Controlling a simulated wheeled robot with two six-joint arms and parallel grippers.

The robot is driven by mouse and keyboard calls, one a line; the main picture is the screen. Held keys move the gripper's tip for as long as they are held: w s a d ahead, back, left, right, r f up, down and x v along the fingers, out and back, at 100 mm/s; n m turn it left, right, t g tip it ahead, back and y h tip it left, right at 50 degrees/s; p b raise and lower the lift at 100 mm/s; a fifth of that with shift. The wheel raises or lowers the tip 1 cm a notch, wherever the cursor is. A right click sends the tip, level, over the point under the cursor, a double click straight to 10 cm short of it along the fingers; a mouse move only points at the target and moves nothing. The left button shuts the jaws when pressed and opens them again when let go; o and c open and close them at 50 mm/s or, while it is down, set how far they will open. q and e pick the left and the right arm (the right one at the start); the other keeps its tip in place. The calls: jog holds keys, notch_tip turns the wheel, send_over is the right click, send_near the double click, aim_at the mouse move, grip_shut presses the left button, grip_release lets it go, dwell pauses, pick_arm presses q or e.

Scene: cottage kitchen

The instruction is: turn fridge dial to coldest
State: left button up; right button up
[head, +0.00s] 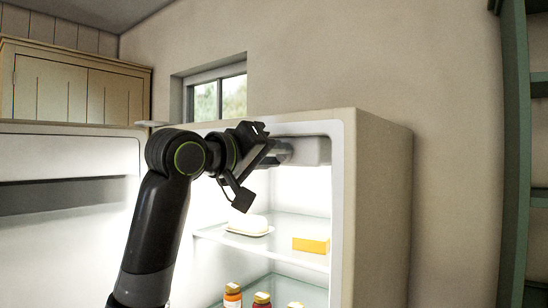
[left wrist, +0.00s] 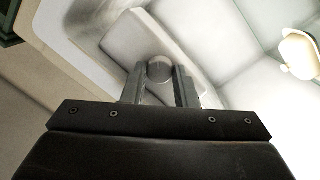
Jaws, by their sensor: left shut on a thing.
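The fridge (head: 372,200) stands open, its inside brightly lit. A pale housing (head: 310,151) is fixed under its ceiling; it also shows in the left wrist view (left wrist: 138,38). The round grey fridge dial (left wrist: 159,68) is on this housing, between the fingertips of my left gripper. My left gripper (head: 268,156) reaches in at the top of the fridge and is shut on the dial; its two fingers (left wrist: 160,82) sit one on each side of it. The dial's markings and setting cannot be read. My right gripper is in neither view.
A glass shelf (head: 285,252) below my gripper holds a white covered dish (head: 249,226) and a yellow-orange box (head: 311,245). Several jars (head: 262,300) stand lower down. The open fridge door (head: 70,220) is at the left, and green shelving (head: 515,150) is at the far right.

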pick_arm(q)
jog(key=m+b, duration=0.1)
jog(key=m, duration=0.4)
jog(key=shift+y, duration=0.3)
jog(key=m+b, duration=0.1)
jog(key=m, duration=0.3)
jog(key=shift+m+y, duration=0.3)
jog(key=shift+y, duration=0.1)
jog(key=o, duration=1)
jog(key=shift+r, duration=0.1)
jog(key=shift+s, duration=0.15)
